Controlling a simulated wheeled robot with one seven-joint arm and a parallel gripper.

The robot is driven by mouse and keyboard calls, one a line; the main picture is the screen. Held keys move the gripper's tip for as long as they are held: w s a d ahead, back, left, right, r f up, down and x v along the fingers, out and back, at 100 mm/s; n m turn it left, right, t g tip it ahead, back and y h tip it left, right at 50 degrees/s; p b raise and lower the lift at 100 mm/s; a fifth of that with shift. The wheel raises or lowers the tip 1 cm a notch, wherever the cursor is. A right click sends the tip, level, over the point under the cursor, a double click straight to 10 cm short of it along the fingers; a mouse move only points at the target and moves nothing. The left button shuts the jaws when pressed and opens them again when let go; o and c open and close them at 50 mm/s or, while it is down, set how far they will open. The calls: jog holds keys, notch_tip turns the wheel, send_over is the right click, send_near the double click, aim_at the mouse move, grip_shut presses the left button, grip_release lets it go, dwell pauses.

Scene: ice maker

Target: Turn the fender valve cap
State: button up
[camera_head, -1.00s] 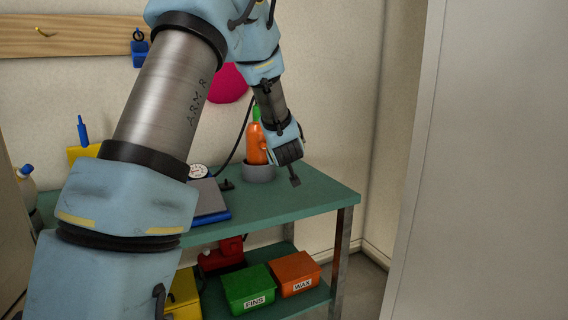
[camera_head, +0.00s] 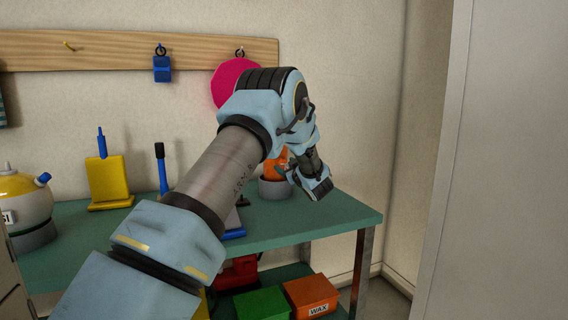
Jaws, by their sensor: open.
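A round yellow and grey-white body (camera_head: 22,208) stands in a dark grey base at the left end of the bench, with a blue stub (camera_head: 43,179) on its upper right side. An orange body (camera_head: 276,160) stands in a grey cup (camera_head: 272,190) toward the right of the bench, largely hidden by my arm. I cannot tell for sure which one is the fender; no cap shows on the orange one now. My gripper (camera_head: 320,190) is just right of the orange body, tilted down over the bench. It is open and nothing shows in it; its fingers are hard to make out.
The green bench (camera_head: 345,215) has free room at its right end. A yellow stand with a blue tool (camera_head: 108,180) and a black-topped blue tool (camera_head: 161,168) stand behind my arm. Green (camera_head: 262,304) and orange (camera_head: 311,295) boxes sit below. A tall grey panel (camera_head: 500,160) bounds the right.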

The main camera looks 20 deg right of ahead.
jog(key=shift+w+a, duration=0.1)
jog(key=shift+w, duration=0.95)
grip_shut()
